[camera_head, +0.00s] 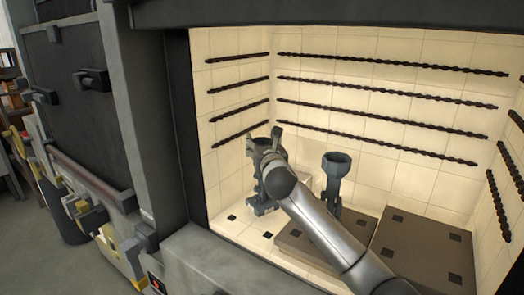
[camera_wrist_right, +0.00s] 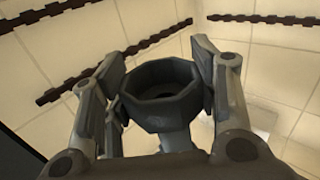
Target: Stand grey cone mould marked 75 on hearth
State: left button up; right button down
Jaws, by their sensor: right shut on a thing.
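My right gripper (camera_head: 264,140) reaches into the furnace chamber, shut around the cup-shaped top of a grey mould (camera_head: 262,205). In the right wrist view the mould's round open cup (camera_wrist_right: 160,95) sits between the two fingers (camera_wrist_right: 158,88). Its foot is low over the pale floor at the chamber's left; I cannot tell whether it touches. A second grey mould (camera_head: 335,168) with a cup top stands upright to the right, its lower part partly behind my arm. No number 75 is legible on either mould. My left gripper is out of view.
Brown hearth plates (camera_head: 425,245) with dark square patches cover the middle and right of the chamber floor. Pale floor (camera_head: 238,230) with small black squares lies at left. Dark twisted heating rods (camera_head: 390,90) line the walls. A front sill (camera_head: 215,265) edges the opening.

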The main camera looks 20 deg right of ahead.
notch_tip(320, 180, down, 2)
jog(key=shift+a+f+p, duration=0.1)
jog(key=shift+p, duration=0.25)
jog(key=shift+f, duration=0.3)
jog(key=c, duration=0.5)
grip_release()
jog(key=shift+s, duration=0.1)
jog(key=shift+c, duration=0.2)
jog(key=shift+s, duration=0.5)
jog(key=s+a+b, duration=0.1)
jog(key=s+b, duration=0.1)
jog(key=s, duration=0.9)
jog(key=shift+a+b, duration=0.15)
jog(key=shift+b, duration=0.2)
